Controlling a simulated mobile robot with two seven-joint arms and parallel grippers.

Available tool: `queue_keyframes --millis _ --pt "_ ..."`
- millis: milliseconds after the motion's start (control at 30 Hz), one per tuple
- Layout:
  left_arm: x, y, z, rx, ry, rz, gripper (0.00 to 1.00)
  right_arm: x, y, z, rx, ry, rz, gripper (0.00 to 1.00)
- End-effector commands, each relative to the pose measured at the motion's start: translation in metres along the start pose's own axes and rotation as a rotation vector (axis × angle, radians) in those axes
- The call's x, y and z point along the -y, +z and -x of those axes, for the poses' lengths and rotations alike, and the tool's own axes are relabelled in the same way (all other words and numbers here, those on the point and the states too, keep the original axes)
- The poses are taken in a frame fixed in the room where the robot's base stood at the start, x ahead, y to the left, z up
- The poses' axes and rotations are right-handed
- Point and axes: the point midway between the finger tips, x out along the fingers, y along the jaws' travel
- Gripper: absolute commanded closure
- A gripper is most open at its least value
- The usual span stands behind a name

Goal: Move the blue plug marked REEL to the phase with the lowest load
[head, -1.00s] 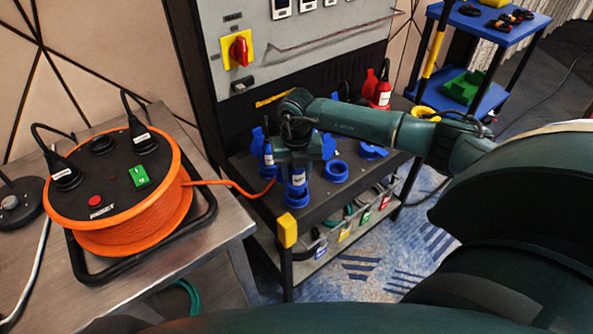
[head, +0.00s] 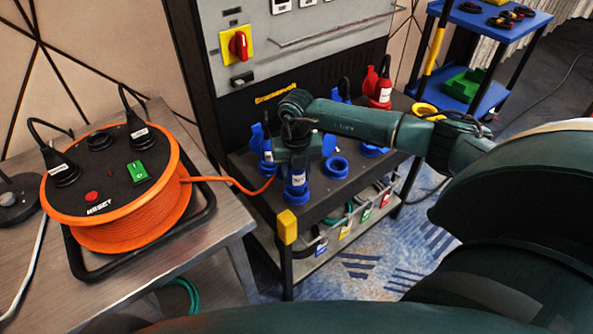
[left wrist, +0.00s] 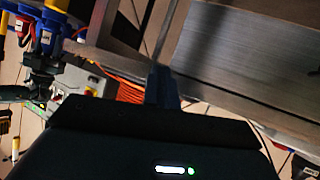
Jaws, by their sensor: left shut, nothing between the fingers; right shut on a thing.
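My right gripper (head: 297,152) is over the front left of the dark shelf below the panel. It is shut on a blue plug (head: 297,181) with a white label, too small to read. The gripper hides the plug's upper part, and I cannot tell whether the plug is seated. Blue sockets (head: 336,167) lie to its right, and another blue plug with a pale label (head: 267,154) stands behind left. The orange cable reel (head: 130,213) stands on the metal table, its cable running to the shelf. My left gripper (left wrist: 163,87) is shut and empty in the left wrist view.
A red plug (head: 381,92) stands at the shelf's back right. A yellow block (head: 287,227) is on its front corner post. A red rotary switch (head: 239,46) is on the panel. Bins with coloured tags (head: 345,231) sit below. A blue cart (head: 490,20) stands back right.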

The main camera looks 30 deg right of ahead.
Motion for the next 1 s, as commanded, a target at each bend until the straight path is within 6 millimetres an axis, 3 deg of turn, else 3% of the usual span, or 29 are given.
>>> queue_keyframes --millis 967,1000 --pt "0.001 0.009 -0.005 -0.001 0.001 0.0 1.0 0.0 0.0 -0.015 0.0 0.0 0.0 0.89" --pt "0.001 0.009 -0.005 -0.001 0.002 0.0 1.0 0.0 0.0 -0.015 0.0 0.0 0.0 0.61"
